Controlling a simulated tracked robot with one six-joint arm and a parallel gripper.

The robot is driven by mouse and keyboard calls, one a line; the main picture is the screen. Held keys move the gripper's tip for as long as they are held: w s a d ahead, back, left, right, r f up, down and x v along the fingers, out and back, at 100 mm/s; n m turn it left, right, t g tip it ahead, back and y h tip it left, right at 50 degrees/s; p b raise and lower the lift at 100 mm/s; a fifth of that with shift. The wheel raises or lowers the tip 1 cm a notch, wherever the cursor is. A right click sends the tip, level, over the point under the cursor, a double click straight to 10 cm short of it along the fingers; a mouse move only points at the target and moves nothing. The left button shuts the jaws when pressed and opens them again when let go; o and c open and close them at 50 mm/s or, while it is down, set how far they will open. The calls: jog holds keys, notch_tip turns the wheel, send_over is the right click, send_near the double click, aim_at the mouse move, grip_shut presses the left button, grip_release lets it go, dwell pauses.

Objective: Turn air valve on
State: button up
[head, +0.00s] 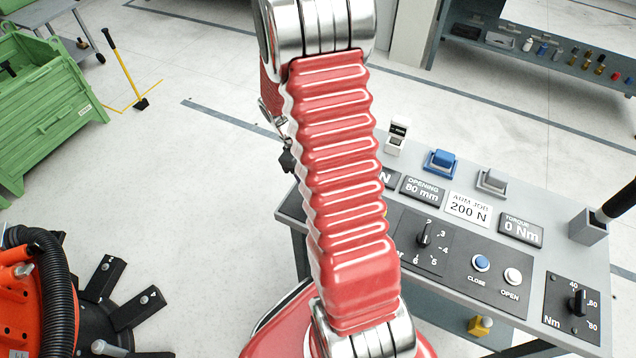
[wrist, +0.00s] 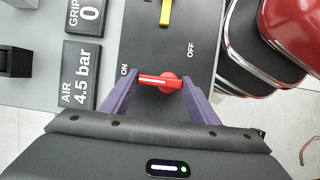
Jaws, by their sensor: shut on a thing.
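The air valve has a red handle (wrist: 158,82) on a dark panel (wrist: 150,45) in the wrist view. Its bar lies crosswise and points left, to the side of the ON label (wrist: 125,70). The OFF label (wrist: 190,49) is up and to the right. My gripper (wrist: 161,85) is shut on the handle, with one purple finger at each end of it. The air display (wrist: 82,78) beside the panel reads 4.5 bar. In the head view my red arm hides the valve and my gripper.
A yellow lever (wrist: 166,12) stands above the valve in the wrist view. In the head view, the control desk (head: 585,265) carries displays, a knob (head: 425,234) and CLOSE (head: 481,263) and OPEN (head: 513,276) buttons. A green bin (head: 45,105) stands at the upper left.

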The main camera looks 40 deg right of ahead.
dwell(0.4)
jog(key=o, duration=1)
jog(key=shift+o, duration=0.2)
jog(key=v, duration=1.3)
jog(key=shift+r, duration=0.4)
jog(key=shift+w, duration=0.1)
